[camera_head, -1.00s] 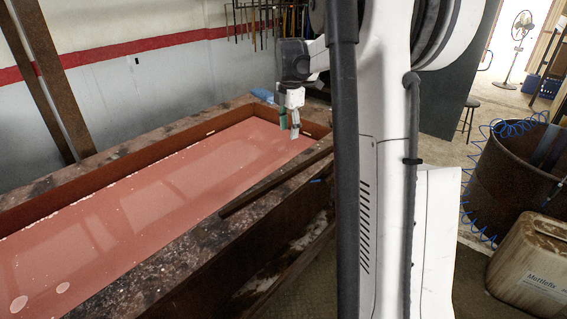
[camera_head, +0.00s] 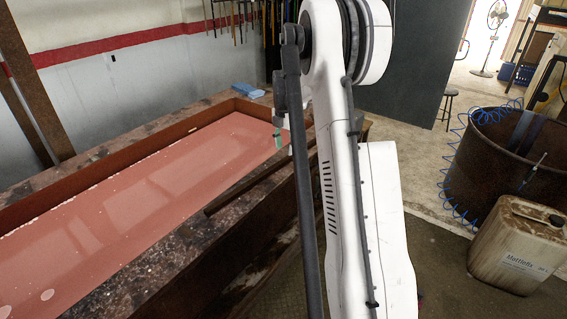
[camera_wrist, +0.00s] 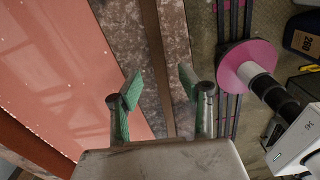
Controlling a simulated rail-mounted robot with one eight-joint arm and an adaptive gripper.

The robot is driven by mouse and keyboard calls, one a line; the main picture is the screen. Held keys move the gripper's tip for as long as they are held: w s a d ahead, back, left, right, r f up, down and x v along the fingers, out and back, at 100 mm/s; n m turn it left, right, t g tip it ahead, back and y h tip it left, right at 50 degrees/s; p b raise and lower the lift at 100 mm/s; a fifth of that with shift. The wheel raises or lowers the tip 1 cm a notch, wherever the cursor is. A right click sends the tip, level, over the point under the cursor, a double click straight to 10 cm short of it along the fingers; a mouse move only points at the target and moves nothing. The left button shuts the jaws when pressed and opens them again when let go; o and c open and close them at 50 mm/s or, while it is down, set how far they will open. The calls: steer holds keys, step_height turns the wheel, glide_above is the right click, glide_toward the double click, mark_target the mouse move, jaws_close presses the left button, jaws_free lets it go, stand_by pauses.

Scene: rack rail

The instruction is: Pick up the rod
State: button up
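The rod (camera_head: 232,195) is a long, dark brown bar lying along the tank's near right rim in the head view. Its far part is hidden behind my arm. In the wrist view the rod (camera_wrist: 156,60) runs lengthwise down the picture, and its line passes between my two fingers. My gripper (camera_wrist: 160,86) is open, with green finger pads set wide apart and nothing held. The pads appear above the rod, one on each side; the exact height is hard to tell. In the head view my gripper (camera_head: 279,138) is mostly hidden behind my arm, near the tank's far right end.
The tank (camera_head: 110,147) holds flat reddish liquid inside a raised, mottled rim. A blue item (camera_head: 248,90) lies on its far corner. A rusty barrel (camera_head: 500,150) with a coiled blue hose and a dirty jerrycan (camera_head: 515,245) stand at right. A stool (camera_head: 448,104) is behind.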

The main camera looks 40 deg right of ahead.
mark_target(283, 160)
steer(key=shift+w+a+f+p, duration=0.1)
steer(key=shift+a+f+p, duration=0.1)
steer(key=shift+f, duration=1.2)
steer(key=shift+a+f+p, duration=0.1)
steer(key=shift+f+p, duration=0.1)
steer(key=shift+f, duration=1.2)
steer(key=shift+c, duration=0.5)
jaws_close()
